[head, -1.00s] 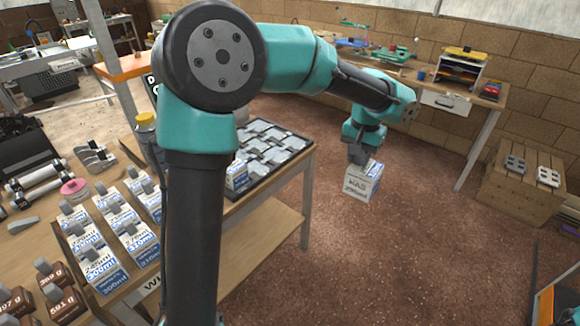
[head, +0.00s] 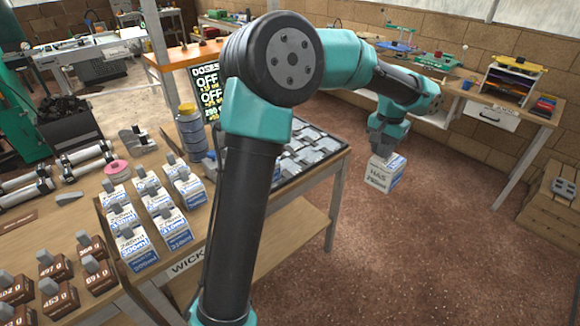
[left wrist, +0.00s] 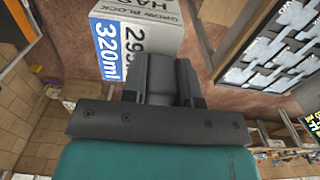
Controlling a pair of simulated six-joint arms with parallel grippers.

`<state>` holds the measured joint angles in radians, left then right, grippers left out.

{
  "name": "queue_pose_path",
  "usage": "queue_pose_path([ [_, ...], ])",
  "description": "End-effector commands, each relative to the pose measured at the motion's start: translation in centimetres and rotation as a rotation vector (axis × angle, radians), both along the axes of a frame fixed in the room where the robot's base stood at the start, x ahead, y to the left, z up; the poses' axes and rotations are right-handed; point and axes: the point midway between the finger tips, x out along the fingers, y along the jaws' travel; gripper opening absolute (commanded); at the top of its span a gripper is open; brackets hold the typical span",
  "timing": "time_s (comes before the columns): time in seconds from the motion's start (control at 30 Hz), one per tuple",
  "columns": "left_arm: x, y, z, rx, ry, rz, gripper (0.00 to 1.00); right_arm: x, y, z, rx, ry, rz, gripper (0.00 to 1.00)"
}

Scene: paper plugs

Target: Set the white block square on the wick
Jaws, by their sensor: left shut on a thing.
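My left gripper (head: 385,150) is shut on a white block (head: 381,178) with blue and black print. It holds the block in the air over the brown floor, right of the table. In the left wrist view the gripper (left wrist: 165,88) covers part of the block (left wrist: 140,30), whose label reads "320ml". A sign reading "WICK" (head: 187,263) is on the table's front edge. A dark tray with pale grey pads (head: 313,147) lies on the table, partly hidden by my left arm; it also shows in the left wrist view (left wrist: 270,45). My right gripper is out of view.
Several white blocks with grey knobs (head: 160,230) stand on the table left of my arm. Brown weights (head: 55,268) stand at the front left. A yellow-capped bottle (head: 190,132) stands behind the blocks. Floor is clear between the table and the wooden crate (head: 553,205).

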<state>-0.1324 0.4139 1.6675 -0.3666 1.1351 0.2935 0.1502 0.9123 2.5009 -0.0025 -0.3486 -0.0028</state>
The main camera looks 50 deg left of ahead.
Motion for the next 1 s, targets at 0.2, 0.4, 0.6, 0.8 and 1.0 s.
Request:
queue_pose_path([
  [0.2, 1.9, 10.5, -1.0, -0.007, -0.002, 0.003, 0.00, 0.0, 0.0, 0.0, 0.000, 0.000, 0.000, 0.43],
  [0.4, 1.7, 20.3, -2.1, -0.004, -0.004, -0.005, 0.00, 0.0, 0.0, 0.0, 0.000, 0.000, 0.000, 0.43],
  [0.6, -0.2, 29.8, -3.1, 0.005, -0.004, -0.015, 0.00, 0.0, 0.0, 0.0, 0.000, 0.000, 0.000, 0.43],
  [0.8, -2.1, 35.4, -3.6, 0.014, -0.004, -0.027, 0.00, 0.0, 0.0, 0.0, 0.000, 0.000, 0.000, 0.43],
  [1.0, -2.6, 36.6, -3.7, 0.016, -0.004, -0.032, 0.00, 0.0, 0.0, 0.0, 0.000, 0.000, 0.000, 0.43],
])
